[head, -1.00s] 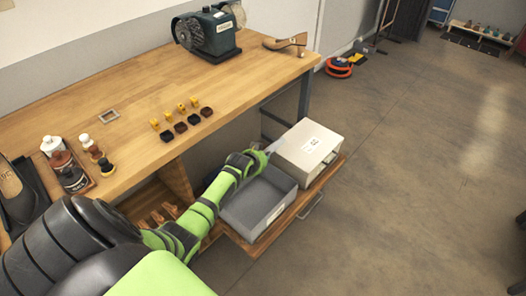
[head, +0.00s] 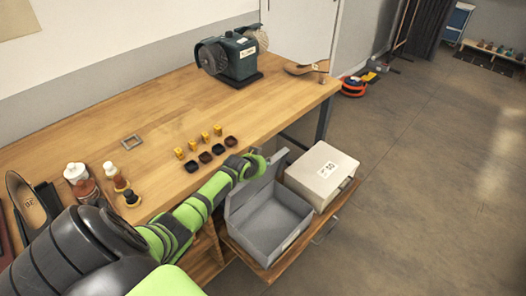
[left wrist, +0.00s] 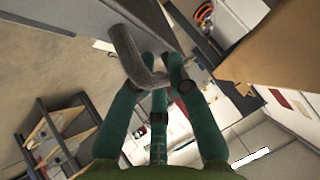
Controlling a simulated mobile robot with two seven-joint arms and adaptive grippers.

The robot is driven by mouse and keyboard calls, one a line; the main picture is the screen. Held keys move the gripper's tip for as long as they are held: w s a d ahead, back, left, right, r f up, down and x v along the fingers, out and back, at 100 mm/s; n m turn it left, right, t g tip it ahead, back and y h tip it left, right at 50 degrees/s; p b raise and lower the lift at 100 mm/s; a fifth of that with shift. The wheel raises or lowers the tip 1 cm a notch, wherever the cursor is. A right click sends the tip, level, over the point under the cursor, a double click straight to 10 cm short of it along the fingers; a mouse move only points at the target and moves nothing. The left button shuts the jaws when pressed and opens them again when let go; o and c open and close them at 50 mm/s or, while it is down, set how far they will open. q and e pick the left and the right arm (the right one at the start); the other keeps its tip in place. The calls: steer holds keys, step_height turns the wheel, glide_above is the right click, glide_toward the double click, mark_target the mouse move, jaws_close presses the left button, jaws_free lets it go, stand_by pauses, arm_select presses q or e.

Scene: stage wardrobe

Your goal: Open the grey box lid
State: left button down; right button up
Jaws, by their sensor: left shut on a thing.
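The grey box (head: 272,224) sits in the pulled-out wooden drawer below the bench. It is open and its inside looks empty. Its lid (head: 240,198) stands raised along the box's left and back side, partly hidden by my arm. My left gripper (head: 262,162) is at the lid's upper edge. In the left wrist view my left gripper's fingers (left wrist: 160,75) are closed around a curved grey handle (left wrist: 133,55) on the flat grey lid (left wrist: 155,22). My right gripper is in neither view.
A closed white box (head: 318,172) stands beside the grey box, on the drawer (head: 330,216). The bench (head: 140,105) is just above and left, with small dark trays (head: 205,157), yellow pieces (head: 205,137) and bottles (head: 76,175). The floor to the right is clear.

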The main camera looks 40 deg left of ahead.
arm_select(q)
steer(key=shift+w+r, duration=0.15)
steer(key=shift+r, duration=0.15)
steer(key=c, duration=1.5)
jaws_free()
steer(key=shift+o, duration=0.4)
steer(key=shift+d+f, duration=0.1)
steer(key=v, duration=1.2)
